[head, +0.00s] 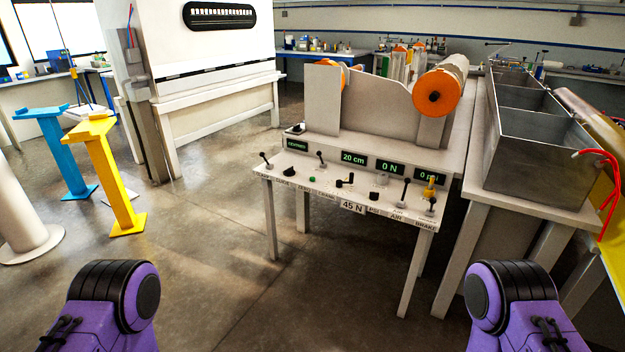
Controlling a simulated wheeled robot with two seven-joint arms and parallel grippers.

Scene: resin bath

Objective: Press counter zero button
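The control panel (275,188) is a pale slanted shelf on the front of the roller machine in the middle of the head view. A small green button (312,180) sits on it, just above a label that appears to read ZERO. The counter display (353,160) above the panel reads 20 cm in green. A black knob (289,171) is left of the button and a black lever (321,158) stands close behind it. Only purple and black parts of my two arms show at the bottom corners, well apart from the panel. Neither gripper is in view.
Other displays read CENTERED (298,145), 0 N (389,168) and 0 psi (429,176). Several more levers stand along the panel. A metal bath (540,150) is at the right. Yellow (115,180) and blue (60,150) stands are at the left. The floor before the panel is clear.

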